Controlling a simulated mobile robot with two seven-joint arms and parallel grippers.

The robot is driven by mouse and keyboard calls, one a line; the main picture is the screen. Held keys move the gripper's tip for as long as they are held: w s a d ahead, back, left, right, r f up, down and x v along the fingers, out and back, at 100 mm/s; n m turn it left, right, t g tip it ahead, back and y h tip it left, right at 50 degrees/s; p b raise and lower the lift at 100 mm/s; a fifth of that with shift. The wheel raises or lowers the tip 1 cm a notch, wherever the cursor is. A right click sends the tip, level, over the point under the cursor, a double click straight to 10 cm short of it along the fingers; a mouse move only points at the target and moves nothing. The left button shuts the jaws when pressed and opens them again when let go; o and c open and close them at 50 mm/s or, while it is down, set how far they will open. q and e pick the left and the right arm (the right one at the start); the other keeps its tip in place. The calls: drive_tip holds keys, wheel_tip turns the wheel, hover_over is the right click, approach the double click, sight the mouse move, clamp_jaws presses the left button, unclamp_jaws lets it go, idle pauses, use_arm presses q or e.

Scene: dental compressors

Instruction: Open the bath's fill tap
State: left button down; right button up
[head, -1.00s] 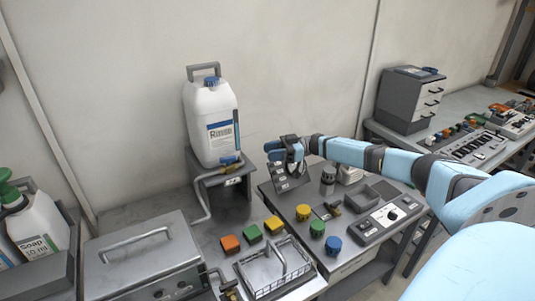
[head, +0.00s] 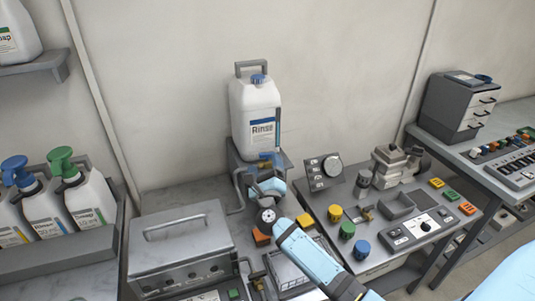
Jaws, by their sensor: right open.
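The bath (head: 180,247) is a grey metal box with a handled lid at the lower left. A white Rinse canister (head: 255,108) with a blue cap stands on a raised grey stand. A small brass tap with a blue part (head: 266,156) sits at the canister's foot, and a grey hose runs down beside the stand; I take it for the fill tap. Its exact handle position is too small to tell. My right gripper (head: 266,183) is open and empty, just below the tap and in front of the stand. I cannot see contact. My left gripper is out of view.
A second small tap (head: 258,282) is beside the bath. A wire basket (head: 288,272) and an orange block (head: 262,237) lie near my right forearm. A panel with coloured knobs (head: 347,229) is at the right. Soap bottles (head: 88,197) stand at the left.

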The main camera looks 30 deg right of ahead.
sight(267, 156)
drive_tip(key=s+f+m+g+y, duration=0.2)
drive_tip(key=s+f+m+g, duration=0.15)
drive_tip(key=s+m, duration=0.35)
drive_tip(key=shift+m, duration=0.4)
drive_tip(key=x, duration=0.4)
drive_tip(key=a+p+x, duration=0.1)
drive_tip(key=x, duration=0.9)
drive_tip(key=shift+w+r+p, duration=0.3)
drive_tip(key=shift+w, duration=0.25)
drive_tip(key=shift+a, duration=0.1)
